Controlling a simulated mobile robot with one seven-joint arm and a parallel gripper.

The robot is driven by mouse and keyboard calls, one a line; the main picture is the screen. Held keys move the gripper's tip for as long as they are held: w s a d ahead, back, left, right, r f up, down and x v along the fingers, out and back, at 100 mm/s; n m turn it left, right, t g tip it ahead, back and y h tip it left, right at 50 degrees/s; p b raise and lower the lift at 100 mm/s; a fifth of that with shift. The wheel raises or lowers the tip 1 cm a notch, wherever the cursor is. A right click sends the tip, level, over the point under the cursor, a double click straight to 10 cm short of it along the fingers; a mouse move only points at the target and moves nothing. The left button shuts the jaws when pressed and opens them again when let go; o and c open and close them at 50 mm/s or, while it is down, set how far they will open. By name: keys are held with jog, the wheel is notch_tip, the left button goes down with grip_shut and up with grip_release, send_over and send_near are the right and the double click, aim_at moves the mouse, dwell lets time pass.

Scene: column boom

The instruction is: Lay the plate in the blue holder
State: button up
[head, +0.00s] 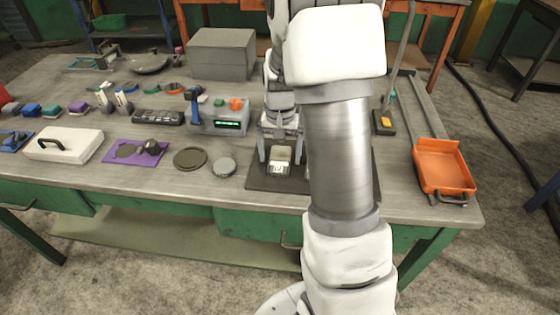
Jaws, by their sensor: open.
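My gripper (280,152) is open, pointing down over a dark flat mat (260,182) at the table's front. A small beige-and-grey block with a pale display (280,169) shows between its fingers, and I cannot tell whether they touch it. A dark round disc (190,158) lies flat left of my gripper, and a shallow dark dish (150,64) sits at the back left. I cannot tell which thing is the plate. A blue upright piece (195,107) stands behind the disc, and a blue mat (10,142) lies at the far left; neither is clearly the holder. My arm hides part of the mat.
A grey box (222,54) stands at the back. A device with a green display (218,117) is behind the grey round piece (224,167). A white case (64,144) and purple mat (137,152) are left. An orange dustpan (443,167) lies right.

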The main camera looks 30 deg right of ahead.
grip_shut()
jog(key=shift+r, duration=0.1)
dwell(0.3)
